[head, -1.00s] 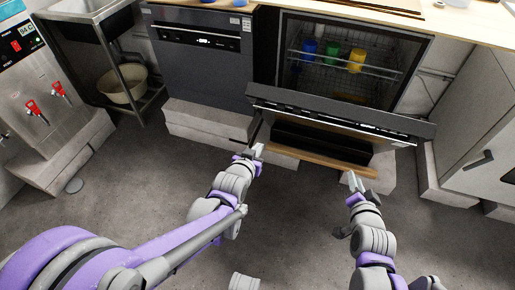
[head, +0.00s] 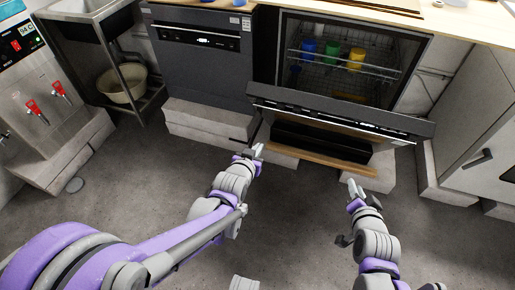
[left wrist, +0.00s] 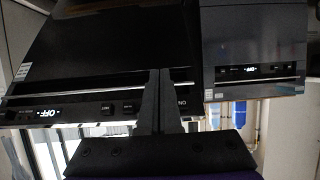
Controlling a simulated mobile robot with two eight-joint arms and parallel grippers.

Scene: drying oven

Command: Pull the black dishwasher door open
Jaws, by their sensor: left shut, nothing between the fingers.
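The black dishwasher door (head: 345,121) is tilted outward, partly open, with its lit control strip along the top edge. Behind it the cavity shows a wire rack (head: 348,63) with blue, green and yellow cups. My left gripper (head: 257,150) is shut and empty, below and in front of the door's left end. In the left wrist view its fingers (left wrist: 161,102) are together, overlapping a dark panel with an "OFF" display; contact cannot be told. My right gripper (head: 352,186) is low in front of the door's right part, apart from it; its jaws are too small to read.
A second dark appliance (head: 203,55), shut, stands left of the open one. A worktop (head: 465,28) runs above. A grey cabinet (head: 475,130) is at right, a steel dispenser (head: 40,95) at left. The floor (head: 300,225) in front is clear.

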